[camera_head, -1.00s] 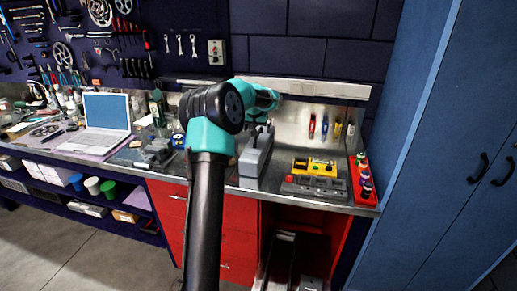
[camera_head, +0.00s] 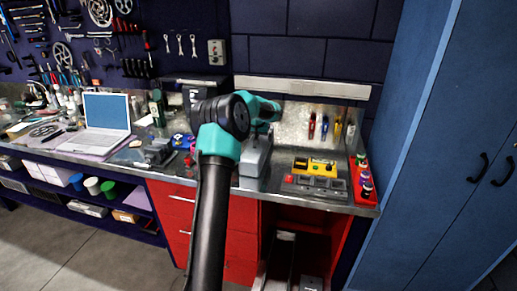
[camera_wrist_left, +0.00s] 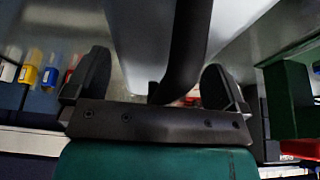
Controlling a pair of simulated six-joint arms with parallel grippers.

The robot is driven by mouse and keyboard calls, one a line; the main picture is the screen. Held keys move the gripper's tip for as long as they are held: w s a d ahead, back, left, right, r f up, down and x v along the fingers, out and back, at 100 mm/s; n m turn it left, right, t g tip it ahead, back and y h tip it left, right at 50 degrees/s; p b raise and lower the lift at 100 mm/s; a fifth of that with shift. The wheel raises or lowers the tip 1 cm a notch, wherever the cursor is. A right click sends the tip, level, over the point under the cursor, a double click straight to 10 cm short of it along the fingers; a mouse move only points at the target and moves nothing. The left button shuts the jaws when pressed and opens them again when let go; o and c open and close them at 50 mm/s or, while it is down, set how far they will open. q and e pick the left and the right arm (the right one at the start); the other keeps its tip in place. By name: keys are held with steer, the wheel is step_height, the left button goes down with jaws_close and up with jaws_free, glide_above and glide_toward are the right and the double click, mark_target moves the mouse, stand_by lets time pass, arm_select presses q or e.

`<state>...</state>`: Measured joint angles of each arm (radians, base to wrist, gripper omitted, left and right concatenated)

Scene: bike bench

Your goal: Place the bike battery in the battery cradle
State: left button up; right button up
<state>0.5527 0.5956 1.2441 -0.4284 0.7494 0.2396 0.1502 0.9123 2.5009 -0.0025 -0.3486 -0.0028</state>
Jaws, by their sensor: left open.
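A long grey box with a black handle, which looks like the bike battery (camera_head: 254,165), stands on the metal bench, partly behind my left arm in the head view. In the left wrist view the grey body (camera_wrist_left: 138,40) fills the upper middle, and its black curved handle (camera_wrist_left: 188,45) runs between my fingers. My left gripper (camera_wrist_left: 152,82) is open, with one dark finger on each side of the handle; I cannot tell whether they touch it. In the head view it is mostly hidden behind the arm. I cannot surely make out the battery cradle. My right gripper is not in view.
Right of the grey box are a yellow device (camera_head: 315,166), a grey unit with dark squares (camera_head: 316,187) and a red tray of bottles (camera_head: 364,180). A vise-like tool (camera_head: 160,151) and a laptop (camera_head: 107,112) stand to the left. A blue cabinet (camera_head: 450,150) bounds the right.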

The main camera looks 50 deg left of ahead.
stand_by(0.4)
arm_select(q)
steer(key=c, duration=1.5)
steer(key=shift+a+r, duration=0.1)
steer(key=shift+r, duration=0.15)
steer(key=shift+c, duration=1)
steer(key=shift+r, duration=0.15)
step_height(320, 180, up, 18)
